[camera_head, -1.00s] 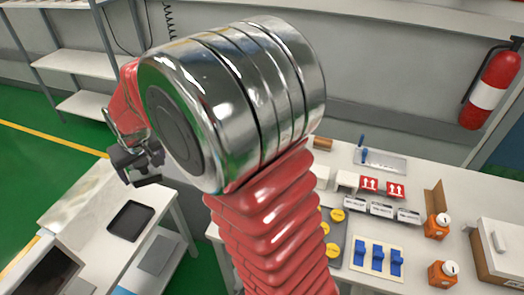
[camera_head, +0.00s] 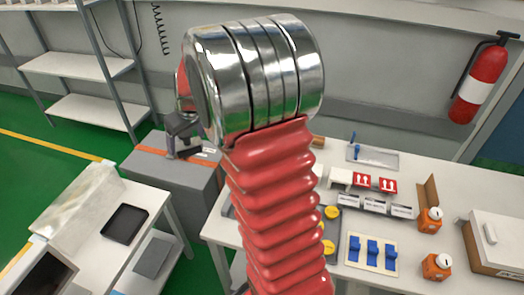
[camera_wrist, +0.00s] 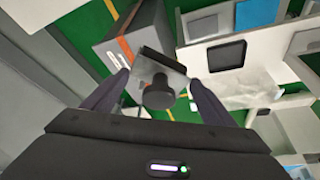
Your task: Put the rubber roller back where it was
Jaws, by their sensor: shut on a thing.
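My gripper (camera_head: 183,140) shows at the left in the head view, partly behind my own arm. In the wrist view my gripper (camera_wrist: 150,92) has its two fingers on either side of a dark piece with a round black knob (camera_wrist: 158,93) and a flat grey plate with a black edge. I cannot tell whether this piece is the rubber roller. It is held in the air, with the grey box behind it. On the white table, a blue-handled tool (camera_head: 353,139) stands at a metal plate (camera_head: 378,158); its lower end is too small to make out.
The white table (camera_head: 455,180) holds red arrow labels (camera_head: 375,183), blue pieces on a board (camera_head: 372,252) and orange bottles (camera_head: 430,219). A grey box (camera_head: 190,188) with an orange stripe stands at the left. A side table bears a black tray (camera_head: 125,223). Shelves (camera_head: 85,66) stand behind.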

